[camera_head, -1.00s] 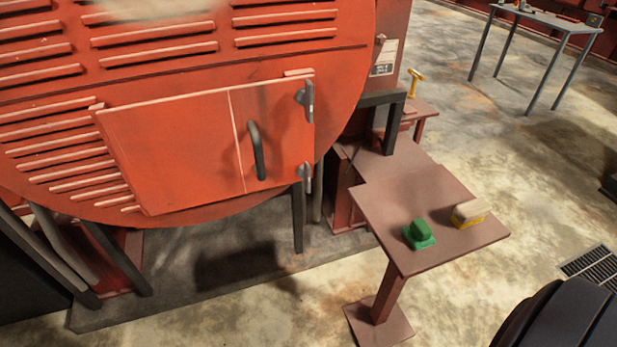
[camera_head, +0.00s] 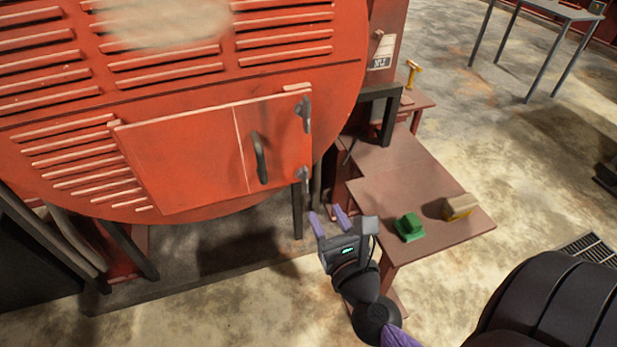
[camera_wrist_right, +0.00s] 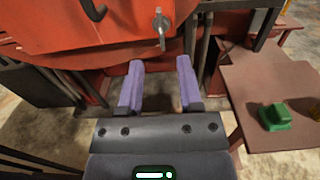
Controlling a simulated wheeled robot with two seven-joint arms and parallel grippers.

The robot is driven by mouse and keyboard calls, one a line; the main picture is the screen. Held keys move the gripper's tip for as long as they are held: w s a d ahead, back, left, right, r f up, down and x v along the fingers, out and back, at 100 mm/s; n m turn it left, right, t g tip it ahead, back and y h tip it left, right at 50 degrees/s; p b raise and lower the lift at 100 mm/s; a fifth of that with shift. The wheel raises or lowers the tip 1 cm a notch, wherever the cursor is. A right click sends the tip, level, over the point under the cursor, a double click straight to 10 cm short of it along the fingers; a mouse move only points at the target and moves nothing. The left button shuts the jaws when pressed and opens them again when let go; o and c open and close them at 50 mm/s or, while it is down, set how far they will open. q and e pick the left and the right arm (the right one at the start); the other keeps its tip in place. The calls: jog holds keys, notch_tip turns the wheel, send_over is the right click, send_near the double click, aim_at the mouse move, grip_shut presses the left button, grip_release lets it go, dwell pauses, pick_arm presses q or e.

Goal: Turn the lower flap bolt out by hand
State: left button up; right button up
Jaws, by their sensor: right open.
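The red flap (camera_head: 195,150) on the large red housing is closed, with a dark curved handle (camera_head: 260,158). The lower flap bolt (camera_head: 305,176) is a grey winged piece at the flap's lower right corner. It also shows in the right wrist view (camera_wrist_right: 161,27), above and beyond the fingertips. The upper flap bolt (camera_head: 303,113) is at the flap's upper right corner. My right gripper (camera_head: 328,215) is open and empty, just below the lower bolt and apart from it. Its purple fingers also show in the right wrist view (camera_wrist_right: 159,70). My left gripper is out of view.
A brown-red side table (camera_head: 450,238) stands right of the housing, close to my right gripper. A green block (camera_head: 409,228) and a yellow-and-cream brush-like block (camera_head: 460,206) lie on it. A yellow tool (camera_head: 412,73) stands behind. Dark posts (camera_head: 297,210) stand below the flap.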

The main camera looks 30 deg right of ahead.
aim_at(307, 178)
jog(key=p+x, duration=0.2)
jog(key=x, duration=0.6)
jog(key=shift+w, duration=0.3)
jog(key=shift+w+d, duration=0.15)
jog(key=shift+w, duration=0.45)
jog(key=shift+c, duration=0.4)
jog(key=c, duration=0.5)
jog(key=shift+s, duration=0.1)
grip_shut()
